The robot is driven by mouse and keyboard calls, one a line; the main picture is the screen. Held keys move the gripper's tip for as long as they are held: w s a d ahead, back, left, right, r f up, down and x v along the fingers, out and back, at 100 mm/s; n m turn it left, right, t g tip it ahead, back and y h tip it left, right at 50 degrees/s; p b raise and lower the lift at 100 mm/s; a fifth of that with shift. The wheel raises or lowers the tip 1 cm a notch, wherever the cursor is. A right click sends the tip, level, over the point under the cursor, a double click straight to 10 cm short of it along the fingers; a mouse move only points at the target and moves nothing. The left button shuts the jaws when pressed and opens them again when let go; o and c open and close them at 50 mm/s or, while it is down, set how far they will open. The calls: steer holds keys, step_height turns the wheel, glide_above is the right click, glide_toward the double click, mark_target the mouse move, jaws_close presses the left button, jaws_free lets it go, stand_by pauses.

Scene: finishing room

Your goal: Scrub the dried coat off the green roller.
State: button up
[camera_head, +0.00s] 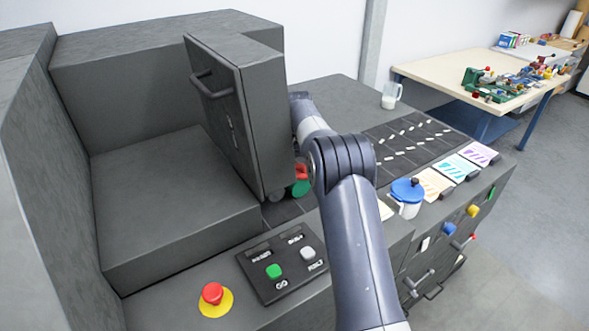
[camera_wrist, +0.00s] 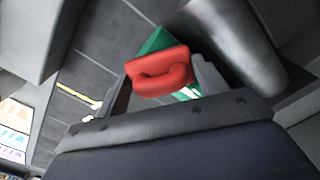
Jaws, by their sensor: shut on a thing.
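A red-handled green thing (camera_wrist: 160,72) sits between the two fingers of my gripper (camera_wrist: 163,82) in the wrist view. My gripper is shut on its red part; green shows behind and below the red. It also shows in the head view (camera_head: 301,172), low beside the dark upright door panel, partly hidden by my arm. I cannot tell whether the green part is the roller or part of a tool. A grey cylinder (camera_wrist: 232,42) lies close beside it. No dried coat can be made out. My gripper itself is hidden behind my arm in the head view.
The upright panel with a handle (camera_head: 222,115) stands just left of my arm. A button panel (camera_head: 284,262) and a red stop button (camera_head: 213,293) are in front. A blue-lidded jug (camera_head: 407,197) and colour cards (camera_head: 434,184) stand right. A clear cup (camera_head: 390,96) is behind.

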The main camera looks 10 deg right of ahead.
steer(key=s+d+b, duration=0.3)
steer(key=s+b, duration=0.2)
steer(key=s, duration=0.3)
steer(key=shift+s+d, duration=0.35)
steer(key=shift+s, duration=0.05)
stand_by(0.4)
step_height(320, 180, up, 6)
steer(key=p, duration=0.6)
steer(key=shift+r, duration=0.15)
step_height(320, 180, up, 3)
steer(key=shift+f+p, duration=0.1)
steer(key=shift+p, duration=0.85)
